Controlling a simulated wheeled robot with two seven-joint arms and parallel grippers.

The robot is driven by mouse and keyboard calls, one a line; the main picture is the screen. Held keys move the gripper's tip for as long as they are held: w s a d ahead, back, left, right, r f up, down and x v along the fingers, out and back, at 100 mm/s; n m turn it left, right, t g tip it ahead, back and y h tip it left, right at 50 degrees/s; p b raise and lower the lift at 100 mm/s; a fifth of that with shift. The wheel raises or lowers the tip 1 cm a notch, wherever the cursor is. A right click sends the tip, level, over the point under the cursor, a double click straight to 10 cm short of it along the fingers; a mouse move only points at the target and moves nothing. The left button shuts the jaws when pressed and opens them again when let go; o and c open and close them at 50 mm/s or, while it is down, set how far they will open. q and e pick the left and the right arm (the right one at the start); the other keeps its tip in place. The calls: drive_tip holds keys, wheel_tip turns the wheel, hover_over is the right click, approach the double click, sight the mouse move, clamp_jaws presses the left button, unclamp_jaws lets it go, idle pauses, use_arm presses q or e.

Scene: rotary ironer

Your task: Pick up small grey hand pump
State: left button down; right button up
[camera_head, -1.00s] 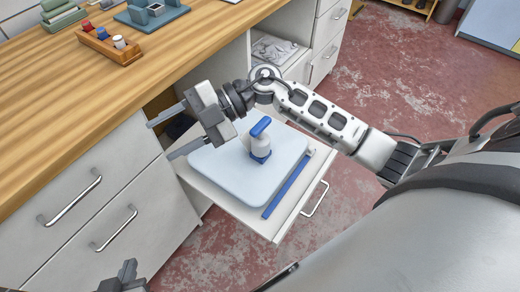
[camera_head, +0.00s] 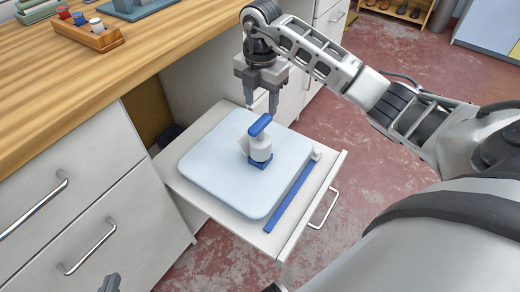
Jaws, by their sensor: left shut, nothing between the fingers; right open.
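The small hand pump (camera_head: 260,148) has a pale grey body with a blue top handle and a blue foot. It stands upright on a light blue-grey board (camera_head: 205,165) in the pulled-out drawer (camera_head: 165,168). My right gripper (camera_head: 261,105) points down with its fingers open, right by the pump's blue handle. From this angle I cannot tell whether the fingers are beside the handle or above and behind it. Only a small part of my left gripper (camera_head: 111,284) shows at the bottom edge; it is shut and far from the pump.
A blue strip (camera_head: 293,198) lies along the drawer's right side, beside the board. The wooden worktop (camera_head: 130,60) runs along the left, with a wooden holder of small spools (camera_head: 95,36). Closed drawers with handles (camera_head: 90,246) are at left.

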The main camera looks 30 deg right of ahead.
sight(260, 122)
wheel_tip(260, 122, down, 10)
drive_tip(key=shift+s+a+r+b, duration=0.1)
drive_tip(key=shift+s+b, duration=0.05)
drive_tip(key=shift+b, duration=0.4)
clamp_jaws()
